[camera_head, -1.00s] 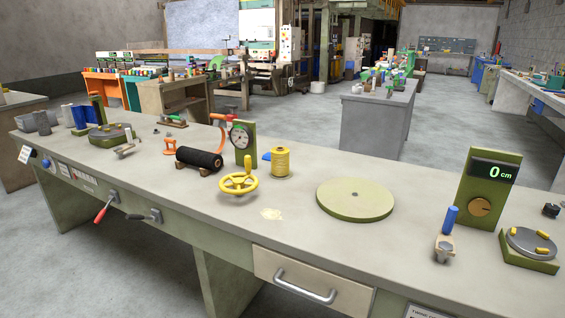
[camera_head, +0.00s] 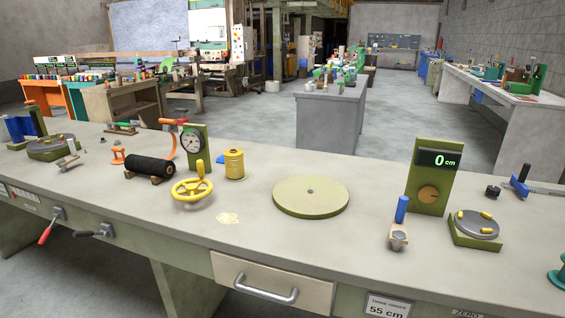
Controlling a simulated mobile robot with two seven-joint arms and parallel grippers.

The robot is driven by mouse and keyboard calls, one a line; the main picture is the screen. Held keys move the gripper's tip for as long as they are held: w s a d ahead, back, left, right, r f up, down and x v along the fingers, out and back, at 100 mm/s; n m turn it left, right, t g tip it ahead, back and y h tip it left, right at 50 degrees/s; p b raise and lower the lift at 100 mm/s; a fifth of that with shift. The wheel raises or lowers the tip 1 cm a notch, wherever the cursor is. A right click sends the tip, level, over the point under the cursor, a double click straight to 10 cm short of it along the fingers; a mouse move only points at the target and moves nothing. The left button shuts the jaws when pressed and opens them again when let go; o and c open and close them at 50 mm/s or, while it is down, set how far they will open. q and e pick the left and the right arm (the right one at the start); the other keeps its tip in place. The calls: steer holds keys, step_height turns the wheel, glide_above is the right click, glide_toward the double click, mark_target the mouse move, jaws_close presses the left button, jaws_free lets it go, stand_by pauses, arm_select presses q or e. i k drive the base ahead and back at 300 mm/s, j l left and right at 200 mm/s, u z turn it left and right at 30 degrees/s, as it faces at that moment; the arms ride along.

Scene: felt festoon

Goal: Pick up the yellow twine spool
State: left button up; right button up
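The yellow twine spool (camera_head: 234,165) stands upright on the long grey workbench (camera_head: 330,245), behind the yellow handwheel (camera_head: 192,190) and left of the round green disc (camera_head: 311,196). Nothing touches it from above. Neither of my grippers is in the head view.
A green stand with a dial gauge (camera_head: 192,143) and a black roll (camera_head: 149,168) stand left of the spool. A green display reading 0 cm (camera_head: 433,177), a blue-handled tool (camera_head: 400,222) and a turntable (camera_head: 475,228) stand to the right. A drawer (camera_head: 270,285) fronts the bench.

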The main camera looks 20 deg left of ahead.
mark_target(234, 158)
steer(key=j+z, duration=0.7)
steer(key=k+j+z, duration=0.1)
steer(key=j+z, duration=0.35)
steer(key=j, duration=0.25)
steer(key=k+j, duration=0.1)
steer(key=j, duration=0.3)
steer(key=k+j+z, duration=0.1)
steer(key=j, duration=0.25)
steer(key=k+j, duration=0.1)
steer(key=j, duration=0.3)
steer(key=k+j+z, duration=0.1)
steer(key=j, duration=0.25)
